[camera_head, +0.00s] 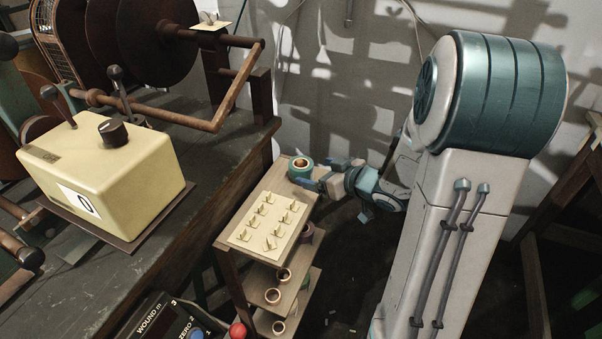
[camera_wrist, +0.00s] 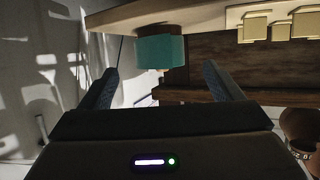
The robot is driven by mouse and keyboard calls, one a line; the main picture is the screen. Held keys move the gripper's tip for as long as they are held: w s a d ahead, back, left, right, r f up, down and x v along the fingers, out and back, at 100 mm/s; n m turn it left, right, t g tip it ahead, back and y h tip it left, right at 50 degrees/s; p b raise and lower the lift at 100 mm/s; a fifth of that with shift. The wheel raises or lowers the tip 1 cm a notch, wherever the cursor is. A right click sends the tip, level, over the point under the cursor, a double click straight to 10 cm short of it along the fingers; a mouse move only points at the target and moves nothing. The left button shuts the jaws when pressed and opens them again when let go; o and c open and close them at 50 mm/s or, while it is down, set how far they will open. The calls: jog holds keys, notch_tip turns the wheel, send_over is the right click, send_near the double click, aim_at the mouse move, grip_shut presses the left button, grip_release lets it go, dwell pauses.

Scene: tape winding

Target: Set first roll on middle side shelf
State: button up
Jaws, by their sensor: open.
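A teal roll (camera_head: 300,167) stands at the far end of the side shelf's top board (camera_head: 254,197). My gripper (camera_head: 312,184) is beside it, reaching in from the right. In the wrist view the teal roll (camera_wrist: 160,50) shows just ahead of the fingertips, between their lines. My gripper (camera_wrist: 162,80) is open, with nothing between its fingers. Lower shelf boards show below the top one, with small rolls (camera_head: 284,275) on them. The top board hides part of these lower boards.
A pale sheet with several tags (camera_head: 268,222) covers much of the top board. The workbench (camera_head: 213,180), with a cream control box (camera_head: 100,190), stands left of the shelf. A maroon roll (camera_head: 307,234) shows at the shelf's right side. The white wall is behind.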

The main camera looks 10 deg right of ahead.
aim_at(301, 166)
jog(key=b+x, duration=0.2)
jog(key=x, duration=0.4)
jog(key=shift+w+f, duration=0.15)
jog(key=shift+w, duration=0.05)
jog(key=shift+w+a, duration=0.25)
jog(key=shift+w, duration=0.1)
jog(key=c, duration=1.2)
